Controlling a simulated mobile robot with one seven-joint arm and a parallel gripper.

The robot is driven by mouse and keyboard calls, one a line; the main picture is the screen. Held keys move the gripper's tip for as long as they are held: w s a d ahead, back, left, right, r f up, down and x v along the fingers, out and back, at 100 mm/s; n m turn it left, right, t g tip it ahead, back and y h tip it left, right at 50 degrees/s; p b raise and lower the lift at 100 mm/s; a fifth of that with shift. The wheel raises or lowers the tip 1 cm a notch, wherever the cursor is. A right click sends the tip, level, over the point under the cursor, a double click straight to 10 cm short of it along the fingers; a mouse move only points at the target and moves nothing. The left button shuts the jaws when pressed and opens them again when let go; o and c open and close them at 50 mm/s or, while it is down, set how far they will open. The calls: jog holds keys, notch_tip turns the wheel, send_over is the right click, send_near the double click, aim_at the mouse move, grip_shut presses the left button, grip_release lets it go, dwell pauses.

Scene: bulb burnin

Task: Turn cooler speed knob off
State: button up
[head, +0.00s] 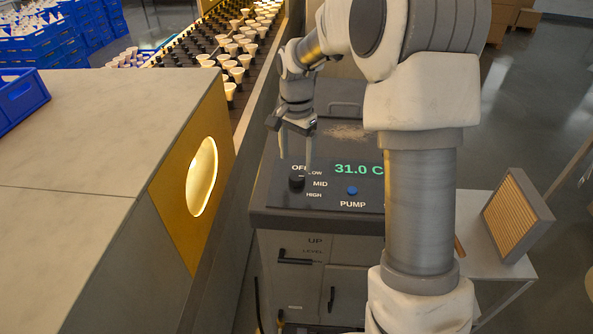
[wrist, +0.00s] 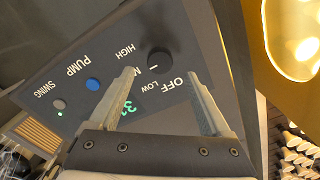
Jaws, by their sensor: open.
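The cooler speed knob (head: 297,182) is a round black dial on the dark control panel, with OFF, LOW, MID and HIGH printed around it. In the wrist view, the knob (wrist: 160,61) has a small pale mark on its side towards the MID label, but its exact setting is hard to tell. My gripper (head: 295,163) is open and points down over the knob. In the wrist view, my gripper (wrist: 158,73) has its two fingers spread to either side of the knob. Whether they touch it cannot be told.
A blue PUMP button (head: 352,190) and a green 31.0 C display (head: 358,169) sit right of the knob. A conveyor with bulbs (head: 235,60) runs behind to the left. A pale counter (head: 85,140) with a glowing round opening stands at left.

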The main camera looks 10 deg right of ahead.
aim_at(297, 176)
jog(key=shift+f, duration=2.8)
grip_shut()
